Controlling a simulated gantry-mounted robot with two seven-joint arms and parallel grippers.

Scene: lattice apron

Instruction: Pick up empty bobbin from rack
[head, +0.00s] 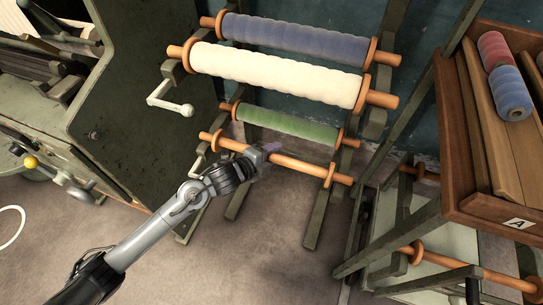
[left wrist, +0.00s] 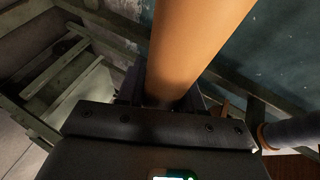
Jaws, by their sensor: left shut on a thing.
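The empty bobbin (head: 306,167) is a bare orange-brown wooden rod with a flange near each end, lying across the lowest level of the rack (head: 320,205). My left gripper (head: 262,153) is shut on the rod, a little left of its middle. In the left wrist view the bobbin (left wrist: 195,45) fills the upper middle and runs down between the dark fingers of my gripper (left wrist: 165,98). The fingertips are mostly hidden there. I cannot tell whether the bobbin still rests on its supports. My right gripper is not in view.
Above the bobbin hang a green bobbin (head: 288,127), a cream bobbin (head: 275,75) and a blue bobbin (head: 295,38). A white-handled crank (head: 170,100) sticks out at left. A dark green machine panel (head: 125,120) stands left; a wooden tray of spools (head: 480,195) stands right.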

